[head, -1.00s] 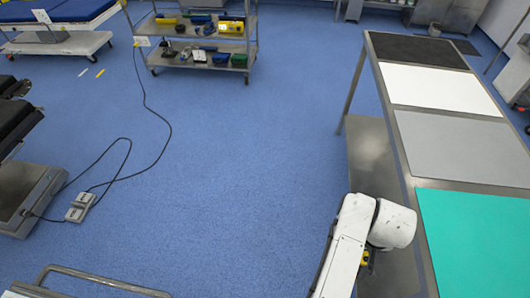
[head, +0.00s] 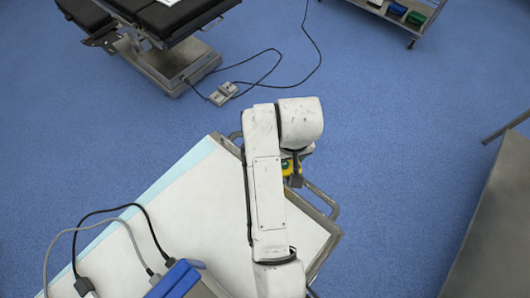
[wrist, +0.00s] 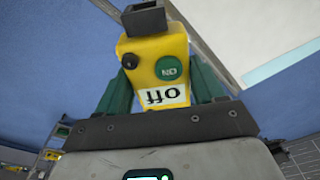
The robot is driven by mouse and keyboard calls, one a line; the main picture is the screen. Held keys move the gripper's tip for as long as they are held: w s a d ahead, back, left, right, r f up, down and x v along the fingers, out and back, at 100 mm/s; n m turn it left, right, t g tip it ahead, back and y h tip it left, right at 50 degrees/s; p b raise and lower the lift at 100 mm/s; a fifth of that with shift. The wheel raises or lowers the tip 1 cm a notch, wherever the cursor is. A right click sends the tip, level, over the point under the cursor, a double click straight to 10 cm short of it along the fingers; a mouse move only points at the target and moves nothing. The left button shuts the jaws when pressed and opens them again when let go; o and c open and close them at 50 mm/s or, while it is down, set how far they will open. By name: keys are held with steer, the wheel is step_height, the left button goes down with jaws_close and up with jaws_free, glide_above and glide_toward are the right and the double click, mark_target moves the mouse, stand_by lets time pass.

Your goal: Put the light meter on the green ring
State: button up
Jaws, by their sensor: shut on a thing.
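My gripper (wrist: 160,72) is shut on a yellow box-shaped device, the light meter (wrist: 150,48). Its green fingers press on both sides of it. The meter has a black knob, a green round button and a white label reading "off", upside down in the wrist view. A dark grey block tops it. In the head view the yellow meter (head: 287,167) shows partly below the end of my arm, near the far right corner of a sheet-covered trolley. No green ring shows in either current view.
The trolley (head: 190,225) has a white sheet, a metal rail, a blue object (head: 178,280) and cables. A black operating table (head: 175,18) stands at the back left, with a foot pedal (head: 222,94) and cable on the floor. A metal table (head: 495,225) is at right. Blue floor between is clear.

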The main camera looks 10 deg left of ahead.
steer(key=s+a+r+n, duration=0.1)
steer(key=s+a+n, duration=0.1)
steer(key=s+a, duration=0.3)
steer(key=s+a+n, duration=0.2)
steer(key=s+a, duration=0.1)
steer(key=a, duration=0.5)
steer(key=n, duration=0.3)
glide_above(198, 224)
steer(key=f, duration=0.1)
steer(key=shift+g+y, duration=0.3)
steer(key=shift+d+f+p, duration=0.15)
steer(key=shift+f+p, duration=0.3)
steer(key=shift+f, duration=4.7)
steer(key=shift+f, duration=0.15)
steer(key=o, duration=1.3)
steer(key=shift+s, duration=0.1)
steer(key=r, duration=0.4)
steer(key=d+r, duration=0.1)
steer(key=r, duration=0.7)
steer(key=shift+s+d+r, duration=0.1)
steer(key=shift+s+d, duration=0.05)
steer(key=shift+s, duration=0.15)
